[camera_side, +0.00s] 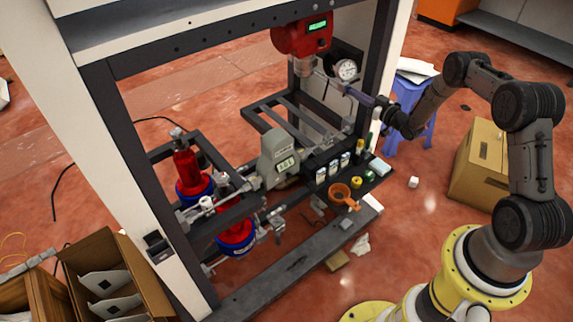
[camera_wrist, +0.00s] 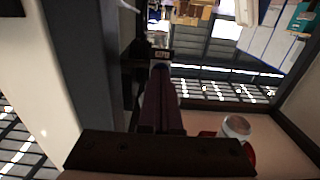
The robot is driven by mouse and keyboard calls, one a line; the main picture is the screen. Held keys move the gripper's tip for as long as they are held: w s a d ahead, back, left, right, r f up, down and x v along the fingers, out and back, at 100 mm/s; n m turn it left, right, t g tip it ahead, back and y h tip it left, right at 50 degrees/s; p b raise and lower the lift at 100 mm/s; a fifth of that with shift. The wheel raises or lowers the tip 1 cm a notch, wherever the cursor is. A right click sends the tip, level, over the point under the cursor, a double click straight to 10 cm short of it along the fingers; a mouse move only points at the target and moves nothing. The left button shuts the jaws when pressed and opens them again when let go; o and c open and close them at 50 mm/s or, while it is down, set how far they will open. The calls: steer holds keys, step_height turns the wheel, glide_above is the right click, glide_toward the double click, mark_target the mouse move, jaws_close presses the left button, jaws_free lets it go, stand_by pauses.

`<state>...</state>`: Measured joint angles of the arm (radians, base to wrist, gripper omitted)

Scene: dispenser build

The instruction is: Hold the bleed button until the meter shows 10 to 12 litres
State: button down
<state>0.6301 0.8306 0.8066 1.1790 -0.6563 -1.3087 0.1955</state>
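A grey meter housing (camera_side: 279,150) stands on the pipework at mid-frame, with a small light display (camera_side: 286,164); its digits are too small to read surely. A red unit (camera_side: 303,36) with a green display (camera_side: 317,26) hangs from the frame's top beam. My gripper (camera_side: 349,90) reaches left into the frame, just below a round white dial gauge (camera_side: 346,69). In the wrist view its long dark fingers (camera_wrist: 161,75) lie together, pointing at a small display panel (camera_wrist: 162,55). I cannot make out the bleed button, nor whether the fingertips touch anything.
The frame's dark right post (camera_side: 382,50) stands close to my gripper. An orange funnel (camera_side: 340,195) and small bottles sit on the shelf below. Red and blue cylinders (camera_side: 193,175) stand at left. A cardboard box (camera_side: 480,165) and blue stool (camera_side: 408,100) are on the floor.

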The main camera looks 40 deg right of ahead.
stand_by(0.5)
steer(key=shift+s, duration=0.8)
steer(key=shift+w, duration=0.8)
stand_by(5.9)
